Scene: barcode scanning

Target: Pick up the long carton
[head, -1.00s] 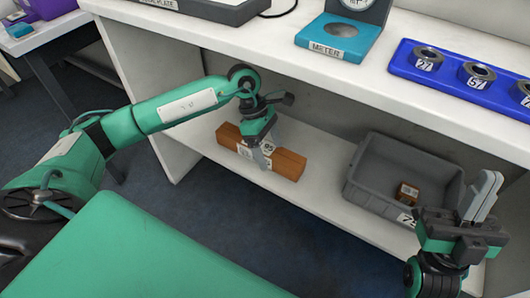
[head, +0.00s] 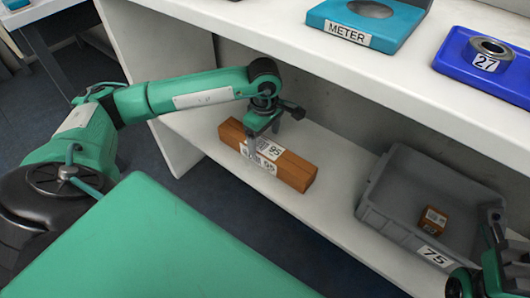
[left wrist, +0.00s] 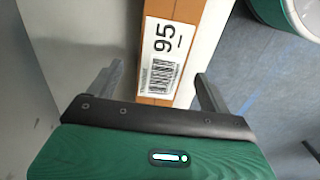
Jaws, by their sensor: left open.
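The long carton (head: 291,173) is a brown box with white labels reading 95, lying on the lower shelf. My left gripper (head: 263,136) is open, pointing down over the carton's middle in the head view. In the left wrist view, the carton (left wrist: 211,32) runs between the two spread fingers of the left gripper (left wrist: 159,73), with a gap on each side; its barcode label faces the camera. How high the fingertips are above the shelf is hard to tell. My right gripper (head: 492,228) is partly cut off at the right edge.
A grey crate (head: 378,216) marked 75 stands on the lower shelf to the right, holding a small brown box (head: 432,220). The upper counter (head: 330,75) overhangs behind, bearing a teal meter stand (head: 375,28) and a blue tray (head: 487,79) with a ring. Shelf between carton and crate is clear.

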